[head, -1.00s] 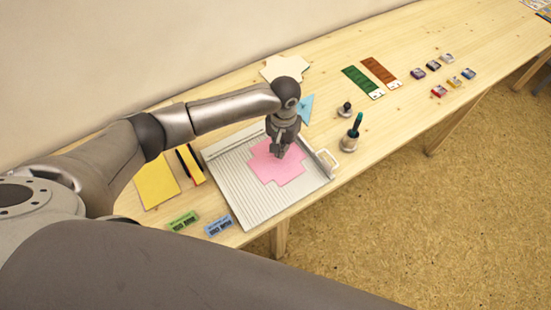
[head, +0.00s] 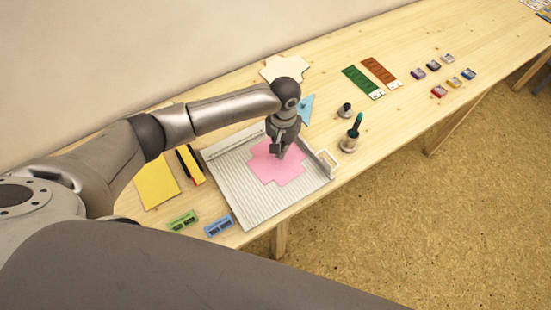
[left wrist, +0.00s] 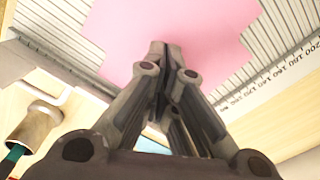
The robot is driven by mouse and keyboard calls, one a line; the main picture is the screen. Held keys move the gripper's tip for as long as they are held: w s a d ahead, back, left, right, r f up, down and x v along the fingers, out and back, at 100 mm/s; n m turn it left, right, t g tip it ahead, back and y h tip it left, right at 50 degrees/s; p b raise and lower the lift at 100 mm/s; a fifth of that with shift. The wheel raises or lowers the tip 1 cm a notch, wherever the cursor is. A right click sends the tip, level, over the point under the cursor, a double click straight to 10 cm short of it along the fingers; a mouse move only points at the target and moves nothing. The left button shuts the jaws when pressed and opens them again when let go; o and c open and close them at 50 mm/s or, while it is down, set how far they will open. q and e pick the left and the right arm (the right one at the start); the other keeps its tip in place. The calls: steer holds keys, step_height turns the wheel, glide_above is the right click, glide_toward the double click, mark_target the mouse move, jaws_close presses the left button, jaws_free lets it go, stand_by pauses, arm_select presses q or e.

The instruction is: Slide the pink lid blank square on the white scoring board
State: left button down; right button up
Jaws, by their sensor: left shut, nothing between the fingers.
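The pink lid blank (head: 277,168), a cross-like flat sheet, lies on the ridged white scoring board (head: 241,190). My left gripper (head: 279,155) is shut and empty, fingers pointing down at the blank. In the left wrist view the closed fingertips (left wrist: 165,48) are over the blank; whether they touch it I cannot tell. The gripper hides part of the blank's back edge. My right gripper is not in view.
A white handle (head: 328,163) stands at the board's right edge. A dark-topped stamp (head: 345,109) and a green-handled tool in a pot (head: 351,136) stand to the right. A yellow sheet (head: 156,182) lies left.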

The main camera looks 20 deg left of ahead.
arm_select(q)
steer(key=shift+f+b, duration=0.4)
steer(key=shift+f, duration=0.7)
steer(key=shift+a, duration=0.1)
steer(key=shift+w+a, duration=0.55)
steer(key=shift+a, duration=0.1)
steer(key=shift+w+a, duration=0.1)
stand_by(0.4)
steer(key=shift+w+a, duration=0.55)
steer(key=shift+a, duration=0.25)
steer(key=shift+f, duration=0.1)
steer(key=shift+w+a, duration=0.1)
steer(key=shift+a, duration=0.1)
